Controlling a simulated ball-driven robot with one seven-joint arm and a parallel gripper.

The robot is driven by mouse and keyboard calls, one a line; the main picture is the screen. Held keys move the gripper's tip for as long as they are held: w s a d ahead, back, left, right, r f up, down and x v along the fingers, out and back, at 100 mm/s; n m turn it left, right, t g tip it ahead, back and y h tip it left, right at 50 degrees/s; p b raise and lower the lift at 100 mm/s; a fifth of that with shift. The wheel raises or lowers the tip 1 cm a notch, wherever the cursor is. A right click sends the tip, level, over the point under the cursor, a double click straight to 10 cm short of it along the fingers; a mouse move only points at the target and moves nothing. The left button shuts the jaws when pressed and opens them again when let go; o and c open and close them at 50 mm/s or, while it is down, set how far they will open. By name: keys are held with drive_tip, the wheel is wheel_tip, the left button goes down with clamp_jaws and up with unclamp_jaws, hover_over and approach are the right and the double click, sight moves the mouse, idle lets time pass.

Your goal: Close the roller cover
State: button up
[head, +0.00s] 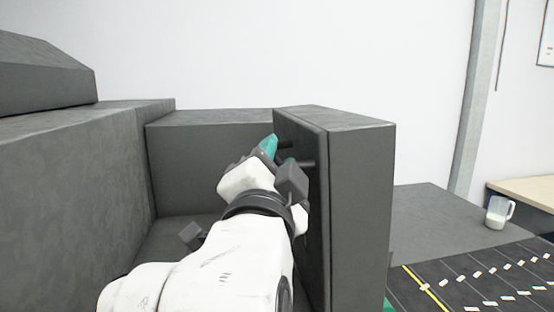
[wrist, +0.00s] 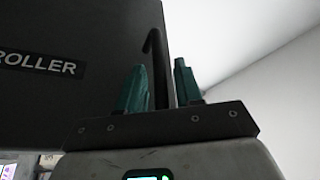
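The roller cover (head: 360,205) is a thick dark grey panel that stands upright and swung out from the grey machine body. In the wrist view its dark face (wrist: 85,25) carries a label (wrist: 40,64) reading "ROLLER", cut off at the left edge. A thin black bar handle (wrist: 155,48) stands off that face; a bit of it shows in the head view (head: 304,164). My gripper (head: 277,152) is at the handle on the cover's left side. In the wrist view its teal fingers (wrist: 160,88) are apart, with the bar between them and gaps visible. The handle's lower end is hidden.
The grey machine housing (head: 70,185) fills the left, with a recess (head: 205,150) behind my arm.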

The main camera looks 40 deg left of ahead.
sight(358, 152)
clamp_jaws()
idle(0.4)
drive_tip(key=w+d+f+m+g+h, duration=0.25)
drive_tip(key=w+d+m, duration=0.75)
drive_tip(key=w+d, duration=0.6)
drive_tip(key=w+d+f+m+g, duration=0.2)
drive_tip(key=w+f, duration=0.3)
drive_tip(key=f, duration=0.5)
drive_tip(key=w+d+f+m+g+p, duration=0.1)
drive_tip(key=w+d+f+m, duration=0.3)
drive_tip(key=f, duration=0.7)
drive_tip(key=shift+w+d+m+g, duration=0.45)
drive_tip(key=shift+w+m, duration=0.15)
drive_tip(key=shift+w, duration=0.15)
